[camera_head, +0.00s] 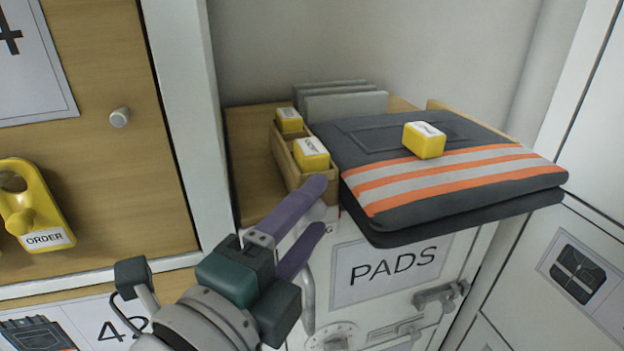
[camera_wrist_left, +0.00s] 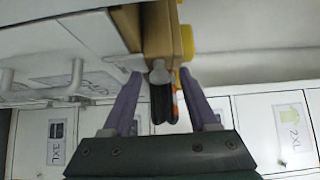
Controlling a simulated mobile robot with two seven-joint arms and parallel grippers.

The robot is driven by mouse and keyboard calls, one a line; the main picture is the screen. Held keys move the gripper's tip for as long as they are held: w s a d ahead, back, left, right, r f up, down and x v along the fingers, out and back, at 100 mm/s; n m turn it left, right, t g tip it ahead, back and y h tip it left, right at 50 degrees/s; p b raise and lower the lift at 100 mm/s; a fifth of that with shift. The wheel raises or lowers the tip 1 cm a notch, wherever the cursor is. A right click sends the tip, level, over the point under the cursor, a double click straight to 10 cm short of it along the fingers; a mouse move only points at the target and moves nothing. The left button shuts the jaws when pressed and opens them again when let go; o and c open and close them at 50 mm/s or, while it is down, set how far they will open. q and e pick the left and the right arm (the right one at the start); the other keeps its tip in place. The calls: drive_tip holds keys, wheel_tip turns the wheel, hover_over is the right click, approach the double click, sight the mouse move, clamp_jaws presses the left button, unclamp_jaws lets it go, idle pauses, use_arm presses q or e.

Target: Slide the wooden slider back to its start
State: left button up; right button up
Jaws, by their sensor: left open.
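The wooden slider, which I take to be the narrow wooden tray (camera_head: 282,153) with two yellow blocks in it, lies on the cabinet top left of the folded dark pads. My left gripper (camera_head: 316,208) is open at the tray's front end, its purple fingers pointing toward it. In the left wrist view the wooden part (camera_wrist_left: 160,32) is ahead of the open left gripper (camera_wrist_left: 161,75). A pale grey knob-like piece (camera_wrist_left: 160,73) shows between the fingertips there; I cannot tell whether they touch it. My right gripper is not in view.
Dark pads with orange stripes (camera_head: 450,182) overhang the cabinet front, with a yellow block (camera_head: 424,140) on top. Grey upright plates (camera_head: 345,106) stand behind the tray. A PADS label (camera_head: 395,268) and a latch (camera_head: 440,297) are below. A white post (camera_head: 187,110) stands left.

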use_arm(q)
clamp_jaws()
idle(0.5)
idle(1.0)
